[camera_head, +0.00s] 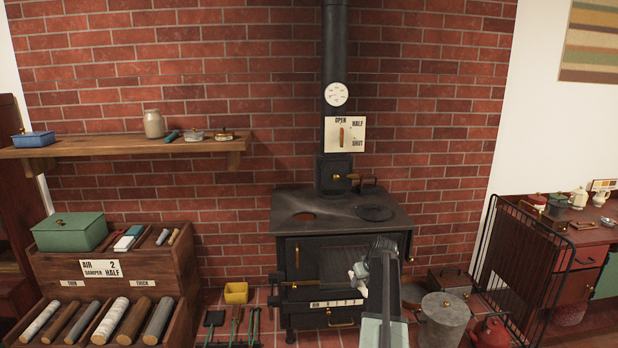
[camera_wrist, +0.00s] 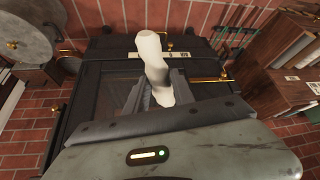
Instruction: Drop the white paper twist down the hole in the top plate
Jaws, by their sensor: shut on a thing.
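The white paper twist (camera_head: 357,273) is held in my gripper (camera_head: 366,270), in front of the black stove's (camera_head: 299,258) front. In the wrist view the twist (camera_wrist: 152,55) stands out from between the shut fingers (camera_wrist: 160,92), its lower part partly hidden by them. The stove's top plate (camera_head: 335,204) has an open round hole (camera_head: 303,216) at its left, with an orange-red tint inside. The hole is to the left of and above my gripper in the head view. A dark round lid (camera_head: 375,213) sits on the plate's right side.
A black flue pipe (camera_head: 335,50) rises from the back of the plate. A grey metal bin (camera_head: 444,318) and red kettle (camera_head: 491,332) stand at the right. A wooden log rack (camera_head: 120,265) and yellow box (camera_head: 236,292) are at the left.

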